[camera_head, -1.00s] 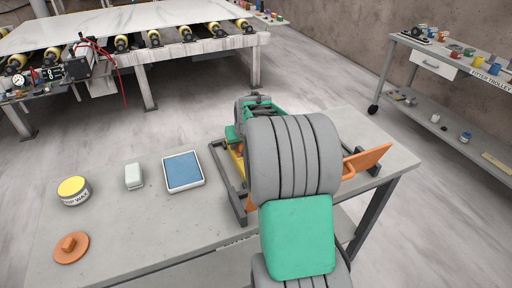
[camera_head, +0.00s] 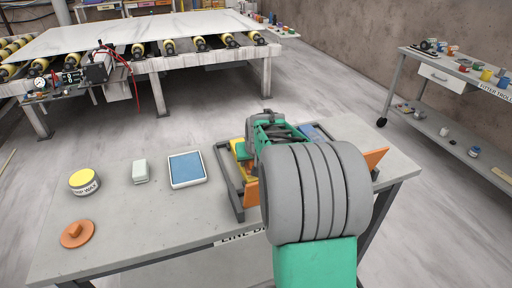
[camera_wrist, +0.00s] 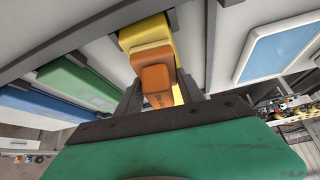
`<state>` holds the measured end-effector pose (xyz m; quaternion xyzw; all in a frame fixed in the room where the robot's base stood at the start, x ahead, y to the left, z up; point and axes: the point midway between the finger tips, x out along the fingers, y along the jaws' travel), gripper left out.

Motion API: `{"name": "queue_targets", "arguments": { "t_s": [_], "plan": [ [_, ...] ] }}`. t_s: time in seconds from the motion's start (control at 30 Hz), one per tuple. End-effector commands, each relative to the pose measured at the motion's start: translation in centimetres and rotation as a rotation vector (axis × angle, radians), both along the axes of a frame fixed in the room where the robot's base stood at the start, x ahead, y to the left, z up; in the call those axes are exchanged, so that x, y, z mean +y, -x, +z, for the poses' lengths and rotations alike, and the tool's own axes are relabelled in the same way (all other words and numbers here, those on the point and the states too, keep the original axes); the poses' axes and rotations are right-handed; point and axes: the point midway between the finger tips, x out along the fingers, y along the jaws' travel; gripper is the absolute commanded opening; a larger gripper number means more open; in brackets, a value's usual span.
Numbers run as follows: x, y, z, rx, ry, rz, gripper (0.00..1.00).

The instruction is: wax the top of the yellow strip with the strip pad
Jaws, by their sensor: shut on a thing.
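The strip pad (camera_wrist: 152,60), an orange block with a raised grip, is in my gripper (camera_wrist: 157,92) in the wrist view. The fingers are shut on its grip. The yellow strip (camera_wrist: 160,24) lies directly beyond and under the pad; whether they touch I cannot tell. In the head view the yellow strip (camera_head: 239,150) shows at the left of a dark rack (camera_head: 226,180), partly behind my arm. A green strip (camera_wrist: 78,80) and a blue strip (camera_wrist: 38,102) lie beside the yellow one.
On the grey bench (camera_head: 150,225) left of the rack stand a yellow-lidded wax tin (camera_head: 84,183), a white block (camera_head: 140,171), a blue-topped white tray (camera_head: 187,169) and an orange knobbed disc (camera_head: 77,234). An orange board (camera_head: 376,158) shows right of my arm.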

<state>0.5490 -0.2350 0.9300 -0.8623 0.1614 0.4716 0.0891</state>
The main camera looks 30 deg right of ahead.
Motion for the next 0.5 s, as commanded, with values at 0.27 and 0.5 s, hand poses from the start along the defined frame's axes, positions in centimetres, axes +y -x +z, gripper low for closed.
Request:
{"name": "queue_targets", "arguments": {
  "t_s": [0.27, 0.5],
  "plan": [
    [0.4, 0.3, 2.4, -0.002, 0.001, 0.001, 0.13],
    [0.5, 0.2, 4.5, -0.001, 0.000, 0.004, 0.13]
  ]
}}
